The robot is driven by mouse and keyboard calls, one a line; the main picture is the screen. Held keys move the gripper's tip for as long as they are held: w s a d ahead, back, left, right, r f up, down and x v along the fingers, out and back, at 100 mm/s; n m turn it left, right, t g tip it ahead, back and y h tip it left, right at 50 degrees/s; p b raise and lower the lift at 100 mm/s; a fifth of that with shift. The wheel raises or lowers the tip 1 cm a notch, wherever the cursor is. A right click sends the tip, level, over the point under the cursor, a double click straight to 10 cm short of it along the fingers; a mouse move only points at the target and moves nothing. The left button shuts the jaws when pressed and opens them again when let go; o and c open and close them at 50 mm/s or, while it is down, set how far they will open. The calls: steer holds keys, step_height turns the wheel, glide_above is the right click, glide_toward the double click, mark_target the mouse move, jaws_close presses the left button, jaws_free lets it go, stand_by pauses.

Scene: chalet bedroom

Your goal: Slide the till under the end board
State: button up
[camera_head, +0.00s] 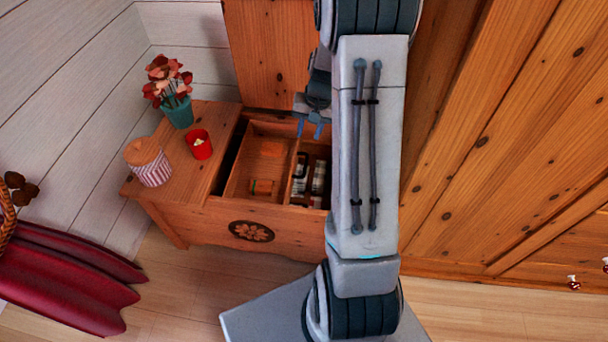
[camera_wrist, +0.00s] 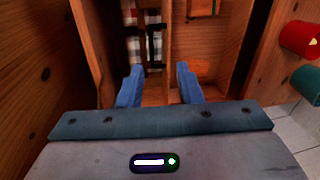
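The till (camera_head: 240,180) is an open wooden tray inside the chest, right of the end board (camera_head: 193,183). A narrow dark gap shows between them. A small orange item lies in the till. My gripper (camera_head: 311,128) is at the till's far right corner, with its blue fingers pointing down. In the wrist view, the fingers of my gripper (camera_wrist: 159,85) are apart, one on each side of the line of the till's side wall (camera_wrist: 172,45). Contact with the wall cannot be told. My arm hides the chest's right end.
A teal flower pot (camera_head: 179,112), a red candle (camera_head: 199,146) and a striped jar (camera_head: 150,165) stand on the end board. Plaid cloth (camera_head: 319,177) with dark straps lies in the chest right of the till. A wooden wall (camera_head: 490,140) rises at the right.

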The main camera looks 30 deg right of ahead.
steer(key=b, duration=0.1)
glide_toward(305, 171)
steer(key=shift+m, duration=0.3)
steer(key=f+b, duration=0.1)
steer(key=f, duration=0.1)
steer(key=f+b, duration=0.2)
steer(key=f, duration=0.1)
steer(key=a+f+b, duration=0.1)
steer(key=f, duration=0.1)
steer(key=shift+w+a+f, duration=0.1)
steer(key=shift+w+f, duration=0.15)
steer(key=shift+w, duration=0.15)
jaws_close()
